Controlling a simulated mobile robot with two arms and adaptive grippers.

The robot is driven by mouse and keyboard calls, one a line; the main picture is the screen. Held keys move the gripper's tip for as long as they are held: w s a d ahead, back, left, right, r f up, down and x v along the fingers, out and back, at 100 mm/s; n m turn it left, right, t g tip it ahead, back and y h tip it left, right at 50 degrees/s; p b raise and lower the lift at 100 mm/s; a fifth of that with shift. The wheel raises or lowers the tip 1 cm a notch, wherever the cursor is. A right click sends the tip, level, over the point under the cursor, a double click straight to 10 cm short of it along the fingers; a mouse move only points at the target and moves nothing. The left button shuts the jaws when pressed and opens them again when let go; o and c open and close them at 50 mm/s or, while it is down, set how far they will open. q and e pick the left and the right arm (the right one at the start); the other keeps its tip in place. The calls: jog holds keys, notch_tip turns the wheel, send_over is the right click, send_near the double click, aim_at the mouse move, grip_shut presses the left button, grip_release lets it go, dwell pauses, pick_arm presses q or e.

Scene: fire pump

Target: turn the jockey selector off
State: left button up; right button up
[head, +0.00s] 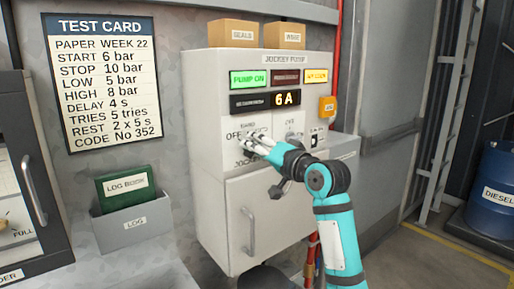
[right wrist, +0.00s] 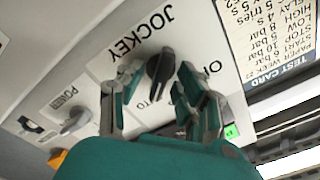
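The jockey selector is a black knob (right wrist: 160,68) on a white plate lettered JOCKEY in the right wrist view. Its narrow end points down toward the partly hidden letters "TO"; an "O" shows to its right. My right gripper (right wrist: 160,105) is open, with one finger on each side of the knob; I cannot tell whether they touch it. In the head view my right gripper (head: 256,143) is at the panel and hides the knob; the lettering OFF and JOCKEY shows around it. My left gripper is not in view.
The white jockey pump cabinet (head: 224,205) carries lit lamps and a 6 A display (head: 284,100). A grey power knob (right wrist: 76,121) sits beside the selector. A test card (head: 103,85) and a log book (head: 126,186) are at left. A blue diesel drum (head: 493,190) stands at right.

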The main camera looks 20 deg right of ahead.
grip_shut()
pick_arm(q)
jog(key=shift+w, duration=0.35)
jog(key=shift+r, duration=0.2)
pick_arm(e)
jog(key=shift+n, duration=0.3)
jog(key=n+p, duration=0.2)
jog(key=n, duration=0.3)
jog(key=n+p, duration=0.2)
jog(key=n, duration=0.3)
jog(key=n+p, duration=0.2)
jog(key=n, duration=0.2)
jog(key=shift+s+a+r+n+p, duration=0.15)
jog(key=shift+a+r+n+p, duration=0.1)
jog(key=shift+n+p, duration=0.15)
pick_arm(q)
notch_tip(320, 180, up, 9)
jog(key=p, duration=0.2)
pick_arm(e)
jog(key=shift+f+n, duration=0.15)
jog(key=shift+n, duration=1.95)
